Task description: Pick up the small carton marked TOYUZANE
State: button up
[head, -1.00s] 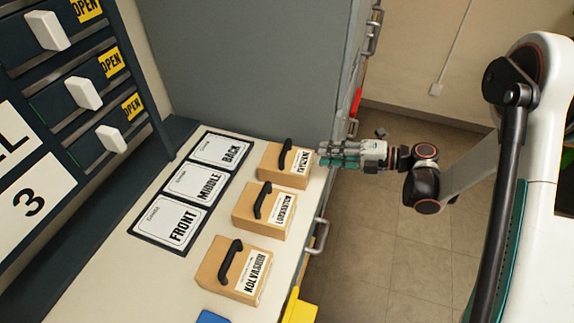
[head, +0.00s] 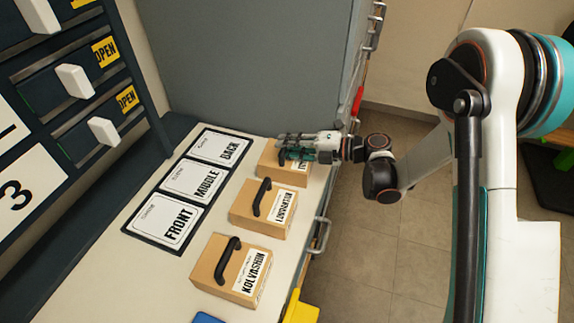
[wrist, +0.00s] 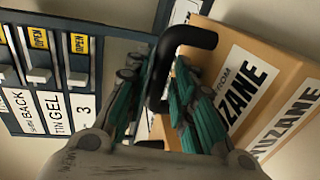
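The carton whose label ends in ZANE (wrist: 270,48) fills the right of the wrist view. In the head view the brown carton (head: 278,175) is the farthest in a row, its label mostly covered by my gripper. Its black handle (wrist: 188,36) runs down between my fingers in the wrist view. My gripper (head: 281,147) is over the carton's top in the head view. My gripper (wrist: 160,72) looks open, one green finger on each side of the handle. I cannot tell whether either finger touches it.
The LORNINTON-like carton (head: 265,207) and the KOLVASKIN-like carton (head: 230,268) stand nearer on the worktop. BACK, MIDDLE and FRONT cards (head: 192,180) lie left of them. A grey cabinet wall (head: 250,65) rises behind. Drawers (head: 75,85) stand at left.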

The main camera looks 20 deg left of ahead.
jog(key=shift+a+f, duration=0.1)
jog(key=shift+a, duration=0.5)
grip_shut()
